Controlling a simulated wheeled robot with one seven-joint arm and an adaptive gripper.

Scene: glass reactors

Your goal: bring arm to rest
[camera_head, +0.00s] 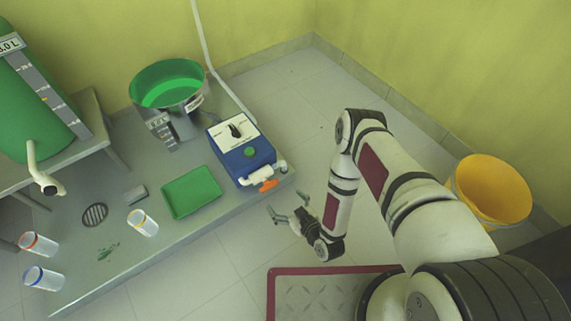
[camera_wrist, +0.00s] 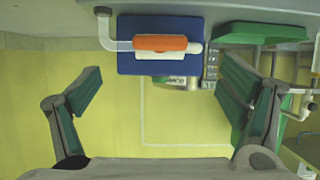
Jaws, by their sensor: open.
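My white arm with dark joints and red panels reaches in from the right in the head view. Its end, my gripper (camera_head: 279,215), hangs over the floor just off the front edge of the grey platform. The gripper is open and empty, with its fingers spread toward the platform. In the wrist view the two green-padded fingers (camera_wrist: 168,95) stand wide apart with nothing between them. The blue pump box (camera_head: 241,149) with an orange handle (camera_head: 268,185) is close ahead of the gripper, apart from it. The handle also shows in the wrist view (camera_wrist: 160,43).
The grey platform (camera_head: 145,249) bears a green tray (camera_head: 191,191), a green basin (camera_head: 167,82) and several clear cups. A large green vessel (camera_head: 32,100) stands at left. A yellow bucket (camera_head: 493,190) is at right. A red-edged mat (camera_head: 330,270) lies below the arm.

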